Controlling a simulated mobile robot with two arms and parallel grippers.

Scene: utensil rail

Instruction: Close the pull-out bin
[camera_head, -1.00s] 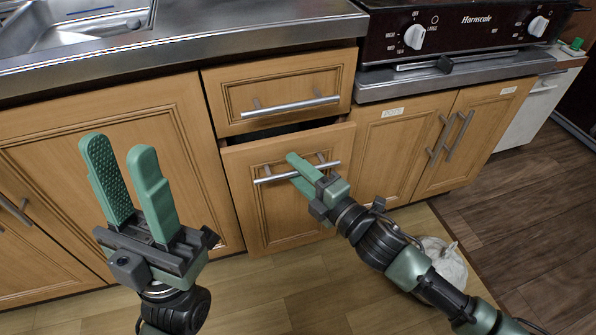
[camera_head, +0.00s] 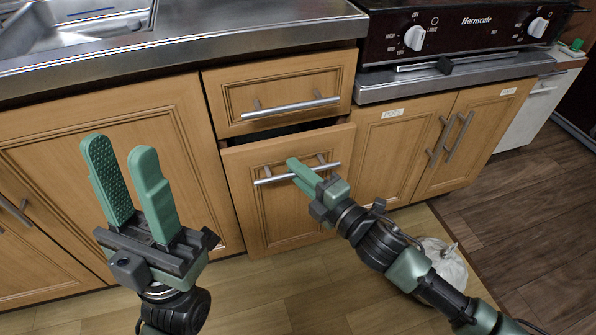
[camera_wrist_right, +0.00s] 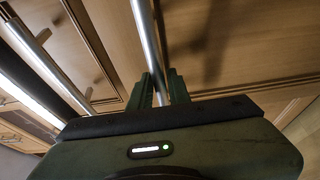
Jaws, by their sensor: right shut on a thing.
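The pull-out bin (camera_head: 275,211) is the wooden front under the drawer in the head view. It stands slightly out from the cabinet, with a dark gap along its top edge. Its metal bar handle (camera_head: 268,179) runs across the upper part and also shows in the right wrist view (camera_wrist_right: 148,45). My right gripper (camera_head: 296,170) is shut on that handle, with the bar between its fingers in the wrist view (camera_wrist_right: 160,90). My left gripper (camera_head: 128,180) is open and empty, in front of the cabinet door to the left.
A closed drawer (camera_head: 285,90) with its own bar handle sits just above the bin. A cooker (camera_head: 460,35) and cabinet doors (camera_head: 440,140) stand to the right. A white pumpkin-like object (camera_head: 445,262) lies on the floor beside my right arm.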

